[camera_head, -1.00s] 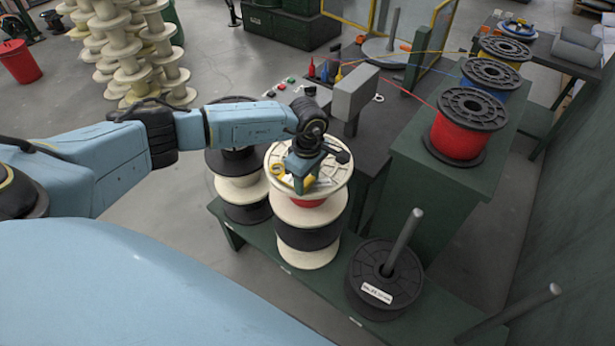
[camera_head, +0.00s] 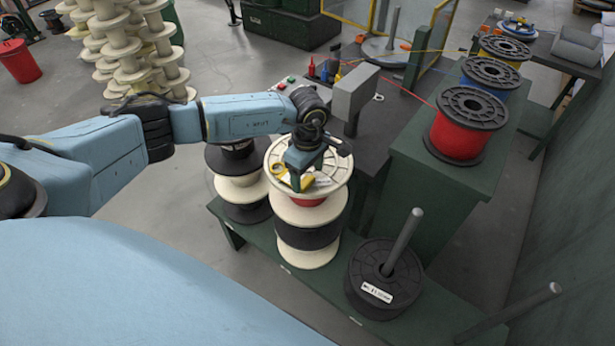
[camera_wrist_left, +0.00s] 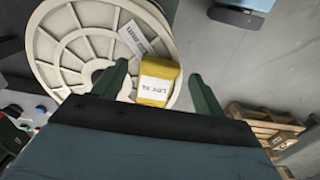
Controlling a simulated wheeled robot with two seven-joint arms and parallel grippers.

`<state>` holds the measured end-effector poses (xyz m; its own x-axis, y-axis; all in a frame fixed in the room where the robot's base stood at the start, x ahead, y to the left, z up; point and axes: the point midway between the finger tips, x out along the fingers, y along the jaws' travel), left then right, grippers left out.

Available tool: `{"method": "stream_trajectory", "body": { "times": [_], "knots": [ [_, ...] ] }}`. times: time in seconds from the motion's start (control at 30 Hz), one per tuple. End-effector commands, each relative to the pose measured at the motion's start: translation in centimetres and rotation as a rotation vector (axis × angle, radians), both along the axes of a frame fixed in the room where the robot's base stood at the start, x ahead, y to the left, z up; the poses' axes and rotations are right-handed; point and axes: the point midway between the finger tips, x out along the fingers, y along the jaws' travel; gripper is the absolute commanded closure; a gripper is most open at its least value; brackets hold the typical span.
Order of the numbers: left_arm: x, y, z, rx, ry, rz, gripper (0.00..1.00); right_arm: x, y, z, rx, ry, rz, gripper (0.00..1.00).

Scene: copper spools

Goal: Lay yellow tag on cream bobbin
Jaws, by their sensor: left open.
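The cream bobbin (camera_head: 333,182), with red winding under its top flange, tops a stack of cream and black spools; its ribbed flange (camera_wrist_left: 70,45) fills the left of the left wrist view. The yellow tag (camera_wrist_left: 157,83), with a white printed label, appears to lie on the flange near its rim; in the head view it is partly hidden by my gripper (camera_head: 307,183). My left gripper (camera_head: 298,177) is open just over the bobbin. In the left wrist view its fingers (camera_wrist_left: 158,75) stand apart on either side of the tag. My right gripper is not in view.
A small yellow item (camera_head: 277,170) shows at the bobbin's left edge. Another spool stack (camera_head: 240,183) stands close left. A black spool on a post (camera_head: 385,285) sits right on the green bench (camera_head: 345,305). A grey box (camera_head: 354,95) stands behind the gripper.

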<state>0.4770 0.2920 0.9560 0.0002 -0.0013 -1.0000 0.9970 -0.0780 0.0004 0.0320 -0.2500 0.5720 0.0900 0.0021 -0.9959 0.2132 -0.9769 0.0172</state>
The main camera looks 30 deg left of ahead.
Motion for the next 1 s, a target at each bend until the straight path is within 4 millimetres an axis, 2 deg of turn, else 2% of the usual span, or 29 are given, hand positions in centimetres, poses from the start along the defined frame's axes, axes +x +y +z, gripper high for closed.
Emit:
{"method": "stream_trajectory", "body": {
  "times": [0.3,0.5,0.87,0.97,1.0],
  "knots": [
    [0.1,0.0,6.9,0.002,-0.004,-0.001,0.29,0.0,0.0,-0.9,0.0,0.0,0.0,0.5],
    [0.0,0.0,9.5,0.001,-0.002,0.0,0.29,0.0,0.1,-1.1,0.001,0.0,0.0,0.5],
    [-0.1,-0.2,10.1,-0.006,0.002,-0.001,0.29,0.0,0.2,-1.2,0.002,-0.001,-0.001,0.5],
    [-0.7,-2.7,9.5,-0.086,0.012,-0.002,0.29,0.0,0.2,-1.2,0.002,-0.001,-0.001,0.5],
    [-1.2,-4.7,9.1,-0.154,0.022,0.0,0.29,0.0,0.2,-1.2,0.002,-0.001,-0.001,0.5]
  ]
}}
